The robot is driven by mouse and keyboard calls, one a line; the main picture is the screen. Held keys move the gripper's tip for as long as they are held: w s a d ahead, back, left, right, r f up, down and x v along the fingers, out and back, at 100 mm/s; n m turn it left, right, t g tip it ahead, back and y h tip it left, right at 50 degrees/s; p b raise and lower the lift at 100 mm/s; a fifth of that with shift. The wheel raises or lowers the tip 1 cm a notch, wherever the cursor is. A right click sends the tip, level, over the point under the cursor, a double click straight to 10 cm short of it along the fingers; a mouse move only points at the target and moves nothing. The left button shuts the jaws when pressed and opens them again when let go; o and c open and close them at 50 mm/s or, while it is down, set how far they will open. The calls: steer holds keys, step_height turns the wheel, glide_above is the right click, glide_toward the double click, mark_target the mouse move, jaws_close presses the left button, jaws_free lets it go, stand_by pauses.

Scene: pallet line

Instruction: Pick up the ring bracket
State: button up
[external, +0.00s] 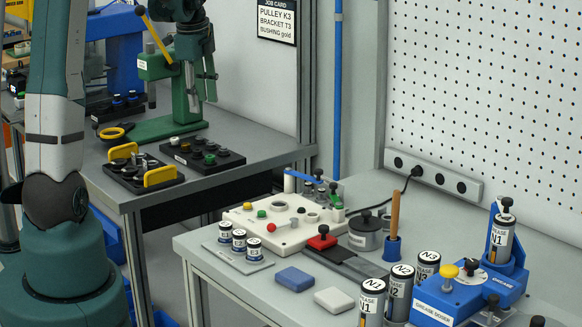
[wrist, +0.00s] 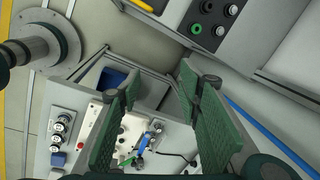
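I cannot tell for certain which part is the ring bracket. A small yellow-and-black ring-shaped piece (external: 115,131) lies on the left bench beside the green press in the external view; whether it is the bracket is unclear. My gripper (wrist: 158,78) shows in the wrist view with its two green finger pads spread wide and nothing between them. It hangs high above the benches, apart from everything.
On the left bench are a black parts tray with yellow handles (external: 124,183), a second black tray (external: 189,161) and a green press (external: 157,68). The right bench holds a white fixture plate (external: 259,238), labelled cylinders (external: 372,303) and a blue grease doser (external: 455,297).

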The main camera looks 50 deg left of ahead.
steer(key=s+a+f+m+g, duration=0.1)
steer(key=a+f, duration=0.3)
steer(key=a, duration=0.2)
steer(key=a+f+m, duration=0.2)
steer(key=a+f, duration=0.2)
steer(key=a, duration=0.3)
steer(key=m+h, duration=0.1)
steer(key=m, duration=0.1)
glide_toward(151, 164)
steer(key=shift+w+d+g, duration=0.35)
steer(key=shift+w+g, duration=0.05)
steer(key=shift+w, duration=0.1)
steer(key=shift+s+a+f, duration=0.25)
steer(key=shift+a+f, duration=0.15)
steer(key=shift+f, duration=0.05)
steer(key=shift+f, duration=0.1)
steer(key=shift+f, duration=1.2)
steer(key=shift+f, duration=0.1)
steer(key=shift+f, duration=2.5)
